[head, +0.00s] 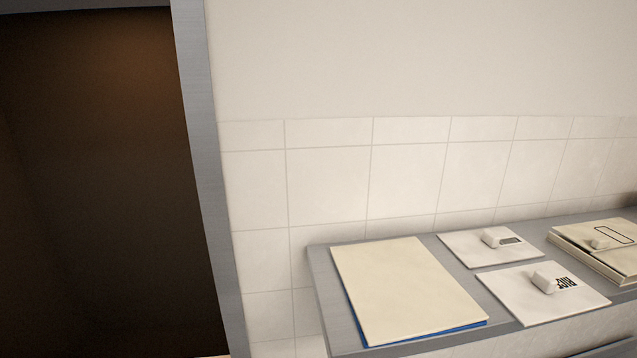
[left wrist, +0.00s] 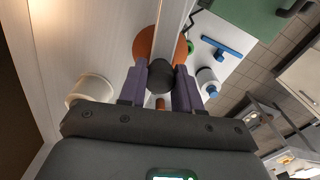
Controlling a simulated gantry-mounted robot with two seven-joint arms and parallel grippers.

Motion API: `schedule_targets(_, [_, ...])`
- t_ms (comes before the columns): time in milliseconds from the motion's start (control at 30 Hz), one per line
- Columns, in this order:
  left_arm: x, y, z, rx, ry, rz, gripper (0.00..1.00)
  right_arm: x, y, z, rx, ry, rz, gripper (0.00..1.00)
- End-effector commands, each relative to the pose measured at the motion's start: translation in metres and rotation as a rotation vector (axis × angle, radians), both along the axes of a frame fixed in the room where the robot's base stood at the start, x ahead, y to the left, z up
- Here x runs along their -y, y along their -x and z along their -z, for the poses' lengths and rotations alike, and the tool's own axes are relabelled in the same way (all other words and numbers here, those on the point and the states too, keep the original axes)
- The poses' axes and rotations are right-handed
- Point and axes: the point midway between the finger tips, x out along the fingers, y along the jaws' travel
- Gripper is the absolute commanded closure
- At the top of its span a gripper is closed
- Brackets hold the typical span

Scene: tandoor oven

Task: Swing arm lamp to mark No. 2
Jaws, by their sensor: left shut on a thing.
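In the left wrist view my left gripper (left wrist: 160,75) has its two purple fingers closed on a dark round knob (left wrist: 160,82). The knob sits at the near end of a pale bar (left wrist: 172,25), which runs up out of the picture. I take these to be part of the arm lamp, but its head cannot be told. An orange disc (left wrist: 180,50) shows beneath the bar, partly hidden by the fingers. No mark No. 2 can be made out. Neither gripper shows in the head view, and my right gripper is in neither view.
In the left wrist view a white cylinder (left wrist: 92,88) stands left of the gripper; a white bottle (left wrist: 207,82), a blue bar (left wrist: 222,47) and a green panel (left wrist: 255,15) lie right. The head view shows a grey shelf (head: 322,285) with a cream board (head: 405,285) and white plates (head: 545,305).

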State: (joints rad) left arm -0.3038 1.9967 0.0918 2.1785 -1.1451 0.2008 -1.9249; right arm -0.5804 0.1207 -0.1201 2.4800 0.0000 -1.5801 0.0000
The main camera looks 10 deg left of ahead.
Motion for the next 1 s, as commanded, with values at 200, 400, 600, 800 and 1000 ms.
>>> schedule_targets(200, [0.006, 0.010, -0.001, 0.000, 0.000, -0.045, 1.00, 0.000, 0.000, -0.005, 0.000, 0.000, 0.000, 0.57])
schedule_targets(400, [0.014, 0.021, -0.001, 0.000, 0.001, -0.103, 1.00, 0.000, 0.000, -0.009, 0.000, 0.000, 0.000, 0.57])
schedule_targets(600, [0.022, 0.032, -0.001, 0.002, 0.001, -0.158, 1.00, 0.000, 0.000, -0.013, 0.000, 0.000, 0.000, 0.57])
schedule_targets(800, [0.026, 0.038, -0.001, 0.001, 0.002, -0.191, 1.00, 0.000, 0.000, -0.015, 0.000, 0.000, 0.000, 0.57])
schedule_targets(1000, [0.026, 0.039, 0.000, 0.002, 0.001, -0.196, 1.00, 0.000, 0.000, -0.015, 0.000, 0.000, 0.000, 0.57])
